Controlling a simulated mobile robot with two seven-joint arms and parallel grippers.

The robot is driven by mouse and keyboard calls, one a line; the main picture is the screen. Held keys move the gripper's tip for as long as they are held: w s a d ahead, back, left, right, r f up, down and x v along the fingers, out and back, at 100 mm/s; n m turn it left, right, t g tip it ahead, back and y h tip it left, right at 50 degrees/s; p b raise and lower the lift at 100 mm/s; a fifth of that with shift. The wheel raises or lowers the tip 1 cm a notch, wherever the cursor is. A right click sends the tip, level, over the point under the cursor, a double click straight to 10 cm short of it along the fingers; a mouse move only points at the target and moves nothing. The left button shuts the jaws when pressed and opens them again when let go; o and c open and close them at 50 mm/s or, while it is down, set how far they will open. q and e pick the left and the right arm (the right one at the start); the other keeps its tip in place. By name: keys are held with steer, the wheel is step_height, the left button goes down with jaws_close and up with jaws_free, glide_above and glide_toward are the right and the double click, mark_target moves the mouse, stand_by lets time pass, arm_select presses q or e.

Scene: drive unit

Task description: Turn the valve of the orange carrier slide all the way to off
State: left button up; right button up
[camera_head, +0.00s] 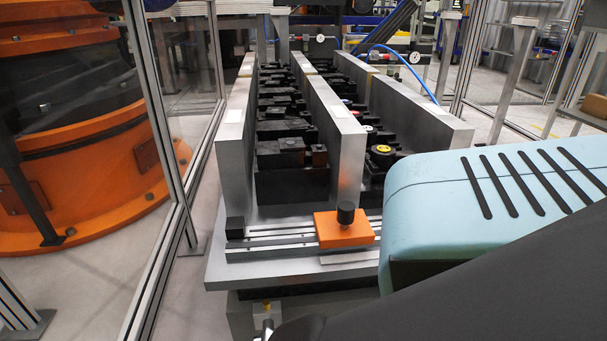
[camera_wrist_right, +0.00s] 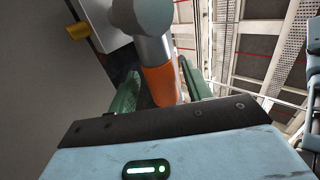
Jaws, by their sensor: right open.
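The orange carrier slide (camera_head: 344,230) with a black knob (camera_head: 346,213) sits on the front rail of the metal fixture in the head view. In the right wrist view, an orange handle-like part (camera_wrist_right: 163,87) joins a grey round body (camera_wrist_right: 150,16); this may be the valve, but its setting cannot be told. My right gripper (camera_wrist_right: 160,86) is open, its green fingers on either side of the orange part. Contact cannot be told. My right arm fills the lower right of the head view and its gripper is hidden there. My left gripper is not in view.
Long metal walls (camera_head: 340,135) with rows of black parts stand behind the slide. A framed clear panel (camera_head: 180,110) stands at left. A yellow piece (camera_wrist_right: 78,31) is at the wrist view's upper left.

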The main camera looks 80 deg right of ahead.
steer(key=v, duration=0.6)
steer(key=shift+a+f, duration=0.25)
stand_by(1.3)
stand_by(1.1)
steer(key=shift+s, duration=0.1)
stand_by(0.6)
